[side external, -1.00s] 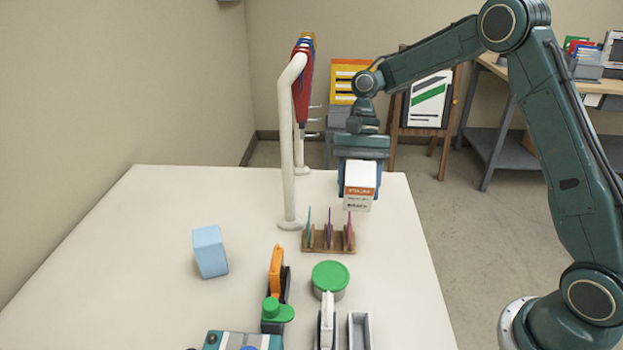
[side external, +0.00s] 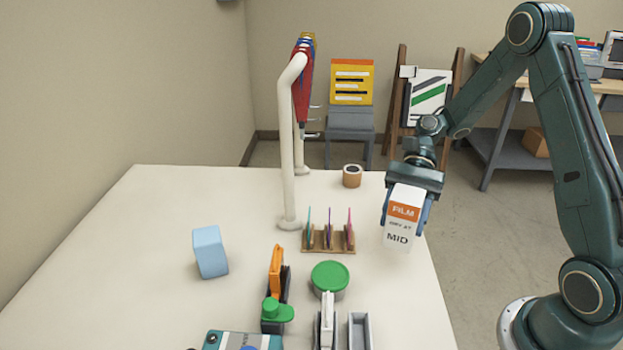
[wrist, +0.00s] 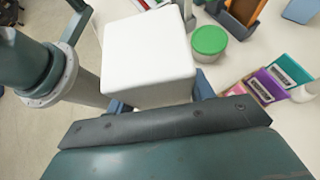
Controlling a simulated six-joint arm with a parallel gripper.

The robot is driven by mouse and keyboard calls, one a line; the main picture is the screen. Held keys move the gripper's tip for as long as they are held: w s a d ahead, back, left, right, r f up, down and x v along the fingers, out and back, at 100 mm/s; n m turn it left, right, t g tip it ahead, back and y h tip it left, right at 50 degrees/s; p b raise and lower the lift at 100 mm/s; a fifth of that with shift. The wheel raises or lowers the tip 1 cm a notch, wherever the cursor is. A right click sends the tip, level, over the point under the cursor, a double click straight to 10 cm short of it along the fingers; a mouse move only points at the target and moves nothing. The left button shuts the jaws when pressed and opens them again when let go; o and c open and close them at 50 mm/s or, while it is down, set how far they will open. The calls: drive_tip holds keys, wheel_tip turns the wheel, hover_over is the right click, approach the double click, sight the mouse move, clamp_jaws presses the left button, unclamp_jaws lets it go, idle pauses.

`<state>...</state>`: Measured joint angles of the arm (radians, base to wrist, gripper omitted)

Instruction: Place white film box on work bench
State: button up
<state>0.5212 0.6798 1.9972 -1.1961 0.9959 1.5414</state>
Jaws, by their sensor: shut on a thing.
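The white film box (side external: 402,215) has an orange label band reading FILM and the word MID below it. My gripper (side external: 407,212) is shut on it, one blue finger on each side. The box hangs slightly tilted near the right edge of the white work bench (side external: 130,270), to the right of the small wooden rack. Whether its bottom touches the bench I cannot tell. In the wrist view the box (wrist: 148,58) shows its plain white top between the fingers.
A wooden rack with coloured cards (side external: 328,240), a green-lidded tin (side external: 330,278), a light blue block (side external: 210,252) and a brown roll (side external: 352,176) stand on the bench. A white stand (side external: 287,150) holds hanging tools. The bench's left part is clear.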

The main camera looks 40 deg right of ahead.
drive_tip(key=shift+s, duration=0.3)
drive_tip(key=shift+d+f, duration=0.1)
drive_tip(key=shift+f, duration=3.95)
drive_tip(key=shift+f, duration=0.1)
drive_tip(key=o, duration=1.2)
drive_tip(key=shift+c, duration=0.2)
drive_tip(key=v, duration=0.7)
drive_tip(key=shift+d+r, duration=0.2)
drive_tip(key=shift+w, duration=0.1)
